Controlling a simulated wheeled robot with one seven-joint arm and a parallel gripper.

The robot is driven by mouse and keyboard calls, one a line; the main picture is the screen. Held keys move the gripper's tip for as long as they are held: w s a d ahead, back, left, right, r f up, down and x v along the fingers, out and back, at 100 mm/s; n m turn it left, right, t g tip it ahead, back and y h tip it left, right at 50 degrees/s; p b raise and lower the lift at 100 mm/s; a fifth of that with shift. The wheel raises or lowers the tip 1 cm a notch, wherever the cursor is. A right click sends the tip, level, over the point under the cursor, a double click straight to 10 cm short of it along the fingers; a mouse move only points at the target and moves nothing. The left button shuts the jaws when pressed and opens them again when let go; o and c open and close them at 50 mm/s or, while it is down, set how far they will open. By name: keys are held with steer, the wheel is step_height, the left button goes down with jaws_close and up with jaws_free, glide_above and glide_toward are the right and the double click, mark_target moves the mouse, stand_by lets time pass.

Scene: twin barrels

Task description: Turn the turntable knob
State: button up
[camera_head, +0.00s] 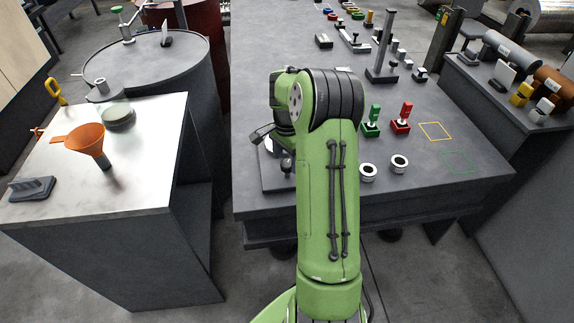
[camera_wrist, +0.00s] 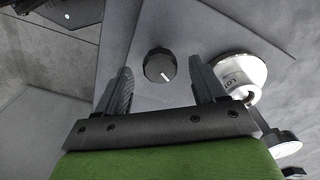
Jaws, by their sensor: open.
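In the wrist view a round black knob (camera_wrist: 158,66) with a white pointer line sits on a grey plate (camera_wrist: 150,100). My gripper (camera_wrist: 160,72) is open, with one dark finger on each side of the knob and visible gaps between. I cannot tell how far above the plate the fingertips are. In the head view a dark knob (camera_head: 287,166) shows at the front of a grey base, left of my green arm. The arm hides much of that base and of the gripper.
A white labelled cylinder (camera_wrist: 240,78) stands close beside the right finger. On the table, white rings (camera_head: 399,163), a green block piece (camera_head: 372,121) and a red one (camera_head: 401,118) stand right of my arm. A side table (camera_head: 140,185) holds an orange funnel (camera_head: 85,139).

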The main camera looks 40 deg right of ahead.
steer(key=shift+f, duration=0.7)
steer(key=shift+r, duration=0.1)
steer(key=c, duration=1.1)
steer(key=shift+o, duration=0.2)
steer(key=shift+n, duration=0.3)
